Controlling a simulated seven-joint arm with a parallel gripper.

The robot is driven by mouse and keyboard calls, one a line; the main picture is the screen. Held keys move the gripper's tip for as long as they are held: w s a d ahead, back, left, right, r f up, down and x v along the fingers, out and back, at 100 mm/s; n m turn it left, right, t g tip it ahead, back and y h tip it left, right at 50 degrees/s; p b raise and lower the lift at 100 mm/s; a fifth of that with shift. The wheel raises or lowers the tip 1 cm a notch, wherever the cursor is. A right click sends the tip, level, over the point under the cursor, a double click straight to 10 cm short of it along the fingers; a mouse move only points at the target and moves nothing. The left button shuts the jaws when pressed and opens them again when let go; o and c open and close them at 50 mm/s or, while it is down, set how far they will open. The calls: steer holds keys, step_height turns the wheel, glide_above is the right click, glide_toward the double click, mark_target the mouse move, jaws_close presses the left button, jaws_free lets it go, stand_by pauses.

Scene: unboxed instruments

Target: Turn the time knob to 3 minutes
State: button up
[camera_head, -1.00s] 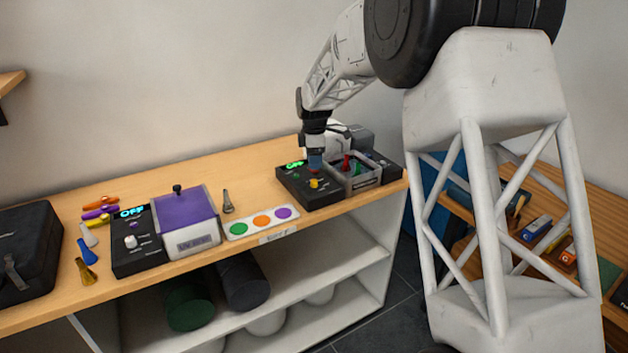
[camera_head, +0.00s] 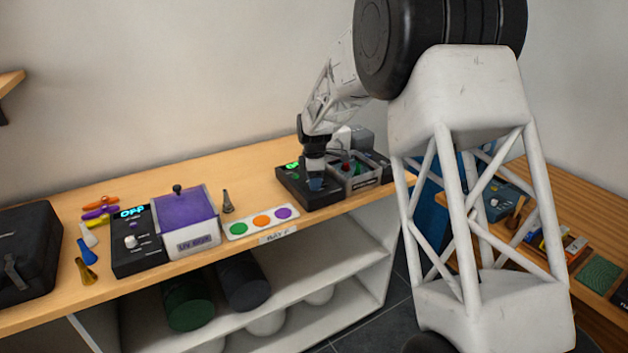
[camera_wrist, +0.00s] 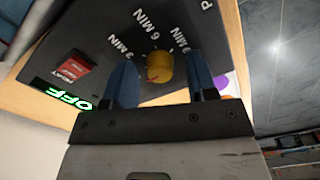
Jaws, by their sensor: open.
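The time knob (camera_wrist: 160,68) is yellow with a red mark that points to the lower left in the wrist view. Minute labels ring it: one reads 6 MIN (camera_wrist: 148,27), and one at its upper left looks like 3 MIN (camera_wrist: 121,48). The knob sits on a black control panel (camera_wrist: 95,22). My gripper (camera_wrist: 161,62) is open, with one blue finger on each side of the knob; contact cannot be told. In the head view my gripper (camera_head: 316,184) is low over the right-hand device (camera_head: 296,192) and hides the knob.
A red switch (camera_wrist: 70,73) and a green OFF display (camera_wrist: 62,95) are beside the knob. A purple-lidded device (camera_head: 186,215) and a card with coloured dots (camera_head: 262,222) stand to the left. A grey open tray (camera_head: 360,182) adjoins the device on the right.

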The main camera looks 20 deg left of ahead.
steer(key=shift+c, duration=0.3)
steer(key=c, duration=0.9)
steer(key=shift+o, duration=0.2)
steer(key=shift+m, duration=0.4)
steer(key=m, duration=1)
steer(key=o, duration=0.9)
